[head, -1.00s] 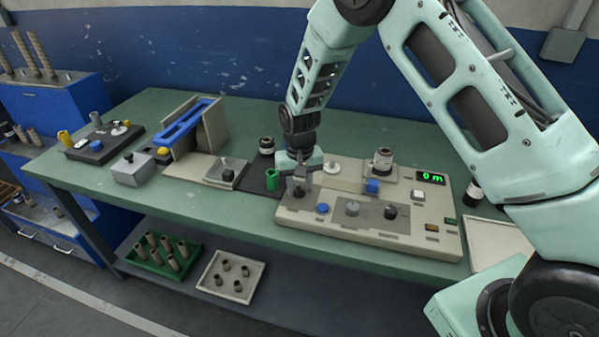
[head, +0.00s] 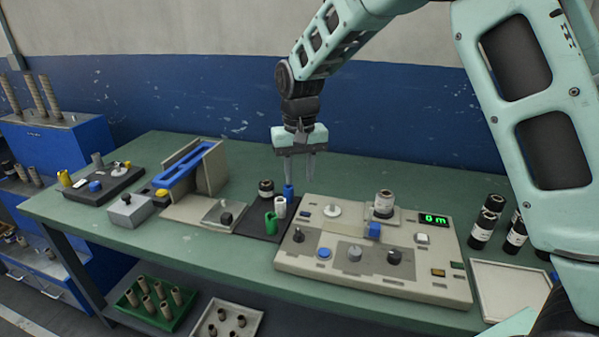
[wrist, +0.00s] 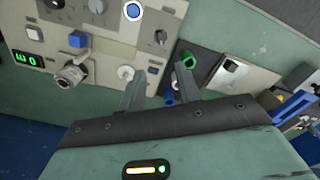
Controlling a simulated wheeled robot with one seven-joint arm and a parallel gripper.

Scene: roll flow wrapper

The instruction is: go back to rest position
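My gripper (head: 298,178) hangs above the back of the green table, fingers pointing down. Its two fingers are apart with nothing between them; in the wrist view the gripper (wrist: 160,92) also shows spread, empty fingers. A roll (head: 384,204) stands on the panel's back part. The dark mat (head: 257,226) left of the panel holds a green cup (head: 270,222), a white cylinder (head: 280,206), a blue cylinder (head: 288,192) and a dark-topped roll (head: 266,188).
The blue slotted fixture (head: 185,164) stands to the left, with a grey box (head: 128,212) beside it. Several dark rolls (head: 482,228) and a white tray (head: 510,285) are at the right. A green crate (head: 150,318) is on the lower shelf.

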